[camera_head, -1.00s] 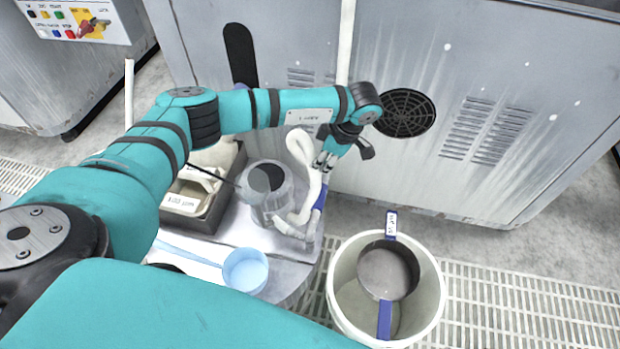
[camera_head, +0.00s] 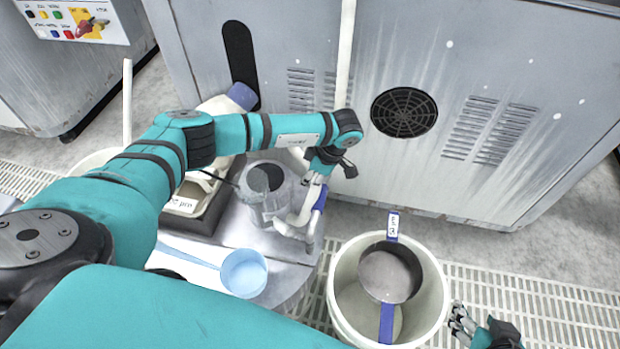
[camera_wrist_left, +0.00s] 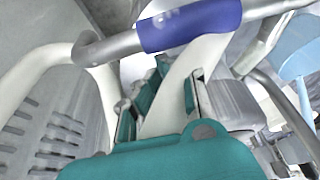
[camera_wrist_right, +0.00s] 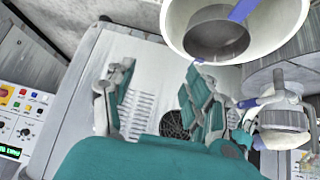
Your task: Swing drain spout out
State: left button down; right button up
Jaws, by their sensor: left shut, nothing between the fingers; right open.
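The drain spout is a bent grey metal pipe with a blue sleeve (camera_head: 319,199), at the right edge of the round grey platform beside a clear cylinder (camera_head: 262,190). In the left wrist view the blue sleeve (camera_wrist_left: 190,24) crosses the top, just beyond my left gripper (camera_wrist_left: 160,88). In the head view my left gripper (camera_head: 314,182) is at the sleeve's upper end, shut and empty; contact cannot be told. A white hose (camera_wrist_left: 185,75) runs behind its fingers. My right gripper (camera_head: 470,326) is open and empty at lower right; it also shows in its wrist view (camera_wrist_right: 157,82).
A light-blue ladle (camera_head: 245,272) lies on the platform. The grey machine cabinet (camera_head: 450,60) stands behind.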

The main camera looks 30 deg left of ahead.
pick_arm(q)
jog(key=d+m+t+b, duration=0.2)
jog(key=d+m+t, duration=0.2)
jog(key=d+m, duration=0.9)
jog(key=s+d+m+t+h+b, duration=0.1)
jog(key=s+d+m+h+b, duration=0.1)
jog(key=s+d+m, duration=0.5)
jog(key=shift+s+d+m+h+b, duration=0.35)
jog(key=shift+s+d+h, duration=0.5)
jog(key=shift+s, duration=0.3)
pick_arm(e)
jog(key=w+a+r+t+y, duration=0.2)
jog(key=w+r+t, duration=0.2)
jog(key=r, duration=0.5)
jog(key=w+a+r+t+y, duration=0.2)
jog(key=w+r+t, duration=0.2)
jog(key=r+t, duration=0.4)
jog(key=shift+a+r+n+t, duration=0.3)
jog(key=shift+a+r+t, duration=0.05)
jog(key=shift+r+t, duration=0.05)
pick_arm(q)
jog(key=shift+a, duration=0.1)
